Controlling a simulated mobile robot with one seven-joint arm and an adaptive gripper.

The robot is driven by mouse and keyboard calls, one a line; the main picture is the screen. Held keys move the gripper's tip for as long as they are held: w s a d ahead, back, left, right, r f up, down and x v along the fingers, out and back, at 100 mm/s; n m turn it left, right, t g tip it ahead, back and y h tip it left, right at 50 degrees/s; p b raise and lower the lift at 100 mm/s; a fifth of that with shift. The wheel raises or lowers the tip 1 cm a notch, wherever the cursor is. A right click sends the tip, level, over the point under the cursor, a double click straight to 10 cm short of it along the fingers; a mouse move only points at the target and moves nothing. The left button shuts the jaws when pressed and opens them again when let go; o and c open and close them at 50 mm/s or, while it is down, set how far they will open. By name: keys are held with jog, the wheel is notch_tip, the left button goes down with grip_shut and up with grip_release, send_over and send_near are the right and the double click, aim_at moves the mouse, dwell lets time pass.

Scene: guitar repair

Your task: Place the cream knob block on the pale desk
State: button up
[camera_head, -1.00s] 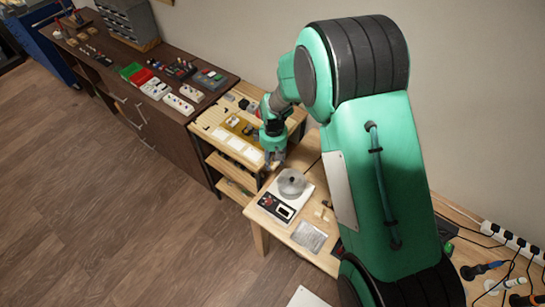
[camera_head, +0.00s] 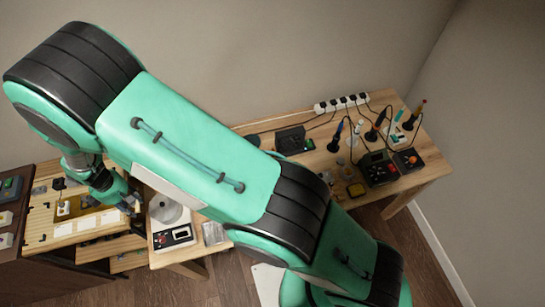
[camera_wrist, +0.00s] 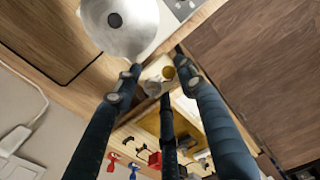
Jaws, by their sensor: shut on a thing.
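My gripper (camera_head: 130,203) is shut on the cream knob block (camera_wrist: 152,78). In the head view the block is too small or hidden to make out. My gripper is at the left, beside the white scale with its round pan (camera_head: 166,210) and near the slatted light-wood bench (camera_head: 75,240). A pale wooden desk (camera_head: 318,157) stretches along the wall to the right, partly hidden by my arm.
The desk's right part holds a power strip (camera_head: 341,103), a black box (camera_head: 291,140), a soldering station (camera_head: 378,168), upright tools and cables. A clear packet (camera_head: 214,233) lies beside the scale. Dark cabinet at far left.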

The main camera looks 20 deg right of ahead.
jog(key=w+d+f+m+b, duration=0.2)
jog(key=w+d+b, duration=0.3)
jog(key=d, duration=0.6)
jog(key=w+d+f+m+b, duration=0.2)
jog(key=w+d+m+b, duration=0.2)
jog(key=w+d, duration=0.3)
jog(key=w+d+f+m+b, duration=0.2)
jog(key=w+d+b, duration=0.4)
jog(key=d, duration=1.1)
jog(key=shift+d+m, duration=0.15)
jog(key=shift+m, duration=0.35)
jog(key=shift+f+b, duration=0.7)
jog(key=shift+f, duration=2.45)
jog(key=shift+f, duration=0.1)
jog(key=shift+f+b, duration=0.45)
jog(key=shift+f, duration=1.35)
jog(key=shift+f, duration=0.15)
